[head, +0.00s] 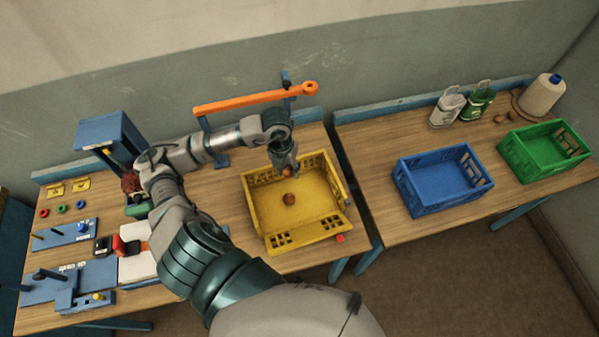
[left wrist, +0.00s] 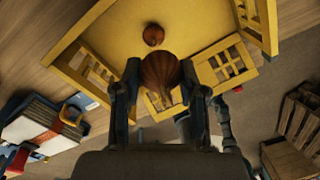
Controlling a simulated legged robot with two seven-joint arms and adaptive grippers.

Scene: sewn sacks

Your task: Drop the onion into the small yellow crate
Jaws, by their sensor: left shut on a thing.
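The yellow crate (head: 331,224) stands on the left table, its open top facing up. My left gripper (head: 287,168) points down over the crate's back part and is shut on a brown onion (left wrist: 158,72). In the left wrist view the onion sits between both fingers, above the crate's floor (left wrist: 115,40). A second round brown thing (head: 290,199) lies inside on the floor; it also shows in the left wrist view (left wrist: 153,36). In the head view the gripper mostly hides the held onion. My right gripper is not in view.
An orange bar (head: 240,102) on blue posts stands behind the yellow crate. Blue fixtures (head: 62,236) fill the left table's left side.

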